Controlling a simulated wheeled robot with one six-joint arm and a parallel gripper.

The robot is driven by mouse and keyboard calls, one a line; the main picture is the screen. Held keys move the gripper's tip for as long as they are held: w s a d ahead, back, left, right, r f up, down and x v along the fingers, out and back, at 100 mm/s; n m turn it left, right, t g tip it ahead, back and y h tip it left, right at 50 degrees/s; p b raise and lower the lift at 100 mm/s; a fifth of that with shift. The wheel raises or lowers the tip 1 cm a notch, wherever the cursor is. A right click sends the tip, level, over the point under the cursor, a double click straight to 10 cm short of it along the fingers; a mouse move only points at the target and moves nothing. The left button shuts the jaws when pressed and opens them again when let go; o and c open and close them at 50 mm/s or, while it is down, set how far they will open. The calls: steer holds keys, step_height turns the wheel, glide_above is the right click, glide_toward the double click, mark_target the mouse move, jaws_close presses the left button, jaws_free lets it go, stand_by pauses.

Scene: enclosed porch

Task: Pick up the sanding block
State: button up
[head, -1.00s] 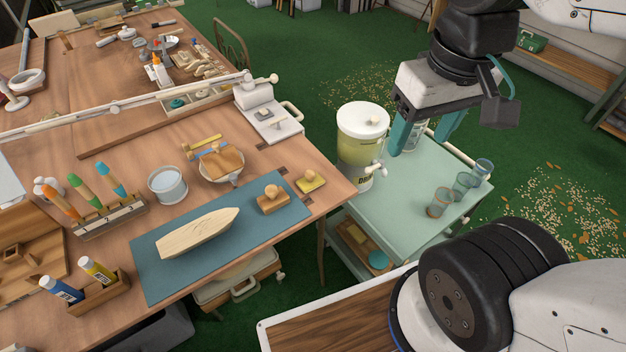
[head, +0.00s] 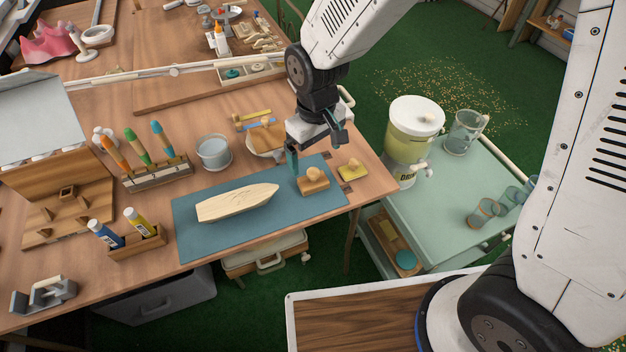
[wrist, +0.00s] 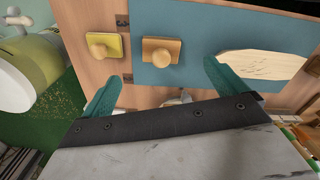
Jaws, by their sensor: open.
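Two knobbed blocks stand side by side at the right of the worktable. The brown wooden block (head: 314,186), with a round light knob, sits on the blue mat (head: 215,241). The yellow-based block (head: 353,173) sits just past the mat's right edge on bare wood. I cannot tell for certain which is the sanding block. My gripper (head: 312,158) is open and empty, above the table just behind the brown block. In the wrist view the brown block (wrist: 149,45) shows ahead between the teal fingers (wrist: 164,72), and the yellow block (wrist: 107,40) lies left of it.
A pale wooden boat hull (head: 238,202) lies on the mat, left of the brown block. A drink dispenser (head: 411,140) stands right.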

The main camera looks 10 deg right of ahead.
mark_target(314, 172)
steer(key=f, duration=0.8)
steer(key=shift+w+a+f, duration=0.2)
steer(key=shift+f, duration=0.1)
steer(key=c, duration=1.1)
